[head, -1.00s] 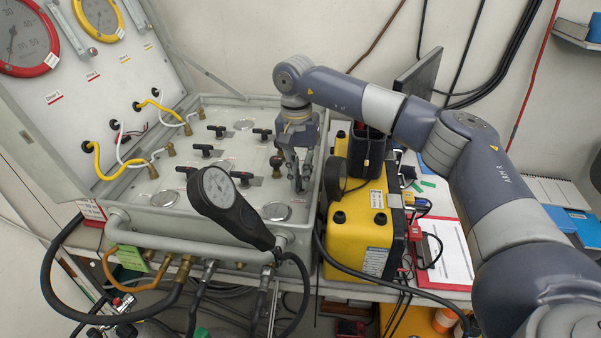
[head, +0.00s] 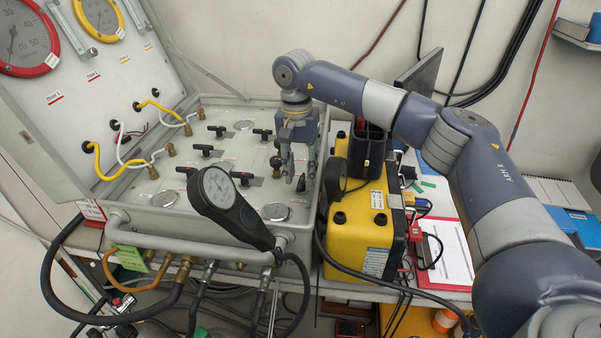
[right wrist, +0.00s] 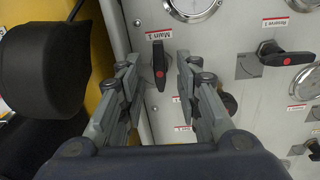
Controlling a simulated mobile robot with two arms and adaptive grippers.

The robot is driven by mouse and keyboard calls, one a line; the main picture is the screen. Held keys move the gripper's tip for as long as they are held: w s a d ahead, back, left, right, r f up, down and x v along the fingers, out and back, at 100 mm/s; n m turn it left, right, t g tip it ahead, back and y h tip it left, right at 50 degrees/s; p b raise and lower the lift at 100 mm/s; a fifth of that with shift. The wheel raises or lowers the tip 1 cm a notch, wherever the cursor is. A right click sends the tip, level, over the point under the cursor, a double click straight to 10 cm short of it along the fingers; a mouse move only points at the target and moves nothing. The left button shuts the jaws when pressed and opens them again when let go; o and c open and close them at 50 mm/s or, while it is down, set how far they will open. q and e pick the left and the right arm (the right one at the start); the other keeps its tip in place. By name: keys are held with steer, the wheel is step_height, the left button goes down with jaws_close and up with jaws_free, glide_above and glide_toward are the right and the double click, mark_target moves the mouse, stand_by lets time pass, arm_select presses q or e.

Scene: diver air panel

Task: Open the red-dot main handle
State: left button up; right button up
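The black main handle (right wrist: 159,66) with a red dot is upright in the right wrist view, beside a label reading "Main 1". In the head view a small black handle (head: 301,185) shows just below the fingertips. My right gripper (right wrist: 157,68) is open, with one finger on each side of the main handle; I see no clear contact. In the head view my right gripper (head: 300,174) points down over the right side of the panel (head: 232,150). My left gripper is not in view.
A black reserve handle (right wrist: 286,58), also with a red dot, lies to the right. A dark knob (right wrist: 229,103) is partly hidden by the right finger. A yellow case (head: 358,225) stands close on the right.

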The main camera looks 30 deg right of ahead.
step_height(320, 180, up, 7)
steer(key=shift+a, duration=0.15)
steer(key=shift+w+f, duration=0.1)
steer(key=shift+f, duration=0.05)
stand_by(0.5)
